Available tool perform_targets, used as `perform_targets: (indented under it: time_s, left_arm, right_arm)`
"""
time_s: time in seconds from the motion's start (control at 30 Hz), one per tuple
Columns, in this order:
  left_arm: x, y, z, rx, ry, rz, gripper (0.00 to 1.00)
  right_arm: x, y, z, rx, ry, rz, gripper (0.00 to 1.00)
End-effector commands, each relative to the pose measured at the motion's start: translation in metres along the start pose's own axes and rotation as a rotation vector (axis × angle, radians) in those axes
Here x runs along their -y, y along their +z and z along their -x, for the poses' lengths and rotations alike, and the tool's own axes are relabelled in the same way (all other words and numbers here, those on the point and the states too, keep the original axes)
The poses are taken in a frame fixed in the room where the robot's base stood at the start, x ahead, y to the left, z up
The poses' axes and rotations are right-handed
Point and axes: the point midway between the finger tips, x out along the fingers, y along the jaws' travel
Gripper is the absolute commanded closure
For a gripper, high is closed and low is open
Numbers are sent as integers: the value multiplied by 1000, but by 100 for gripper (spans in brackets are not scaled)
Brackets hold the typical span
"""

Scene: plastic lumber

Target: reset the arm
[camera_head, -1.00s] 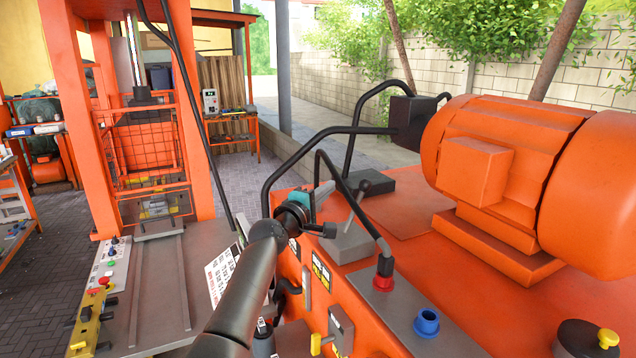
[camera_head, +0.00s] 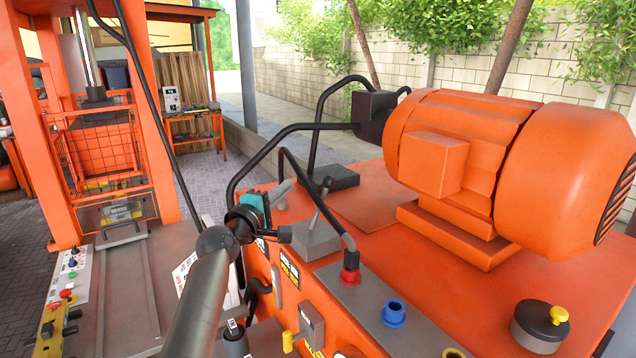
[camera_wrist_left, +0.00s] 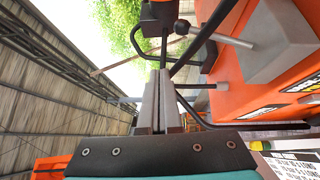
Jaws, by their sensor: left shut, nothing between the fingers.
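My left arm reaches up from the bottom in the head view, with its left gripper (camera_head: 281,189) beyond a teal mount. The left gripper's grey fingers also show in the wrist view (camera_wrist_left: 159,90), pressed together and empty. In the head view the fingers appear over the near edge of the orange machine, beside black hoses and left of a grey lever block (camera_head: 316,238). I cannot tell the exact gap to them. My right gripper is not in view.
A large orange motor (camera_head: 470,150) sits on the orange machine top (camera_head: 440,285). A red-collared hose fitting (camera_head: 350,276) and a blue port (camera_head: 393,312) are near the arm. An orange press frame (camera_head: 152,110) stands left. Paved floor (camera_head: 205,185) lies behind.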

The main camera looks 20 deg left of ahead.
Motion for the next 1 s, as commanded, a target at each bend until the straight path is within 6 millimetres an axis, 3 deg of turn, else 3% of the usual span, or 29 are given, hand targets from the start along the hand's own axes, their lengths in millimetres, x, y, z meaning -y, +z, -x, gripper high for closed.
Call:
perform_targets:
  time_s: [0.17, 0.27, 0.37, 0.5, 0.7, 0.8, 1.0]
  left_arm:
    - [16, 9, 7, 20, -40, -54, 100]
    - [50, 29, 25, 68, -131, -181, 100]
    - [98, 55, 57, 149, -260, -366, 100]
    - [162, 90, 119, 291, -447, -637, 100]
    - [227, 124, 223, 521, -683, -969, 100]
    - [245, 135, 274, 637, -782, -1101, 100]
    - [257, 144, 348, 810, -912, -1261, 100]
  right_arm:
    - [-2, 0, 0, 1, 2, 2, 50]
    - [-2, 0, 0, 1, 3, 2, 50]
    - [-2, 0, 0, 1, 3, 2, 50]
    - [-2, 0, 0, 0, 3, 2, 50]
    - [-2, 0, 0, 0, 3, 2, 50]
    - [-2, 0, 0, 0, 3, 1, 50]
    - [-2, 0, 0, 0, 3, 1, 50]
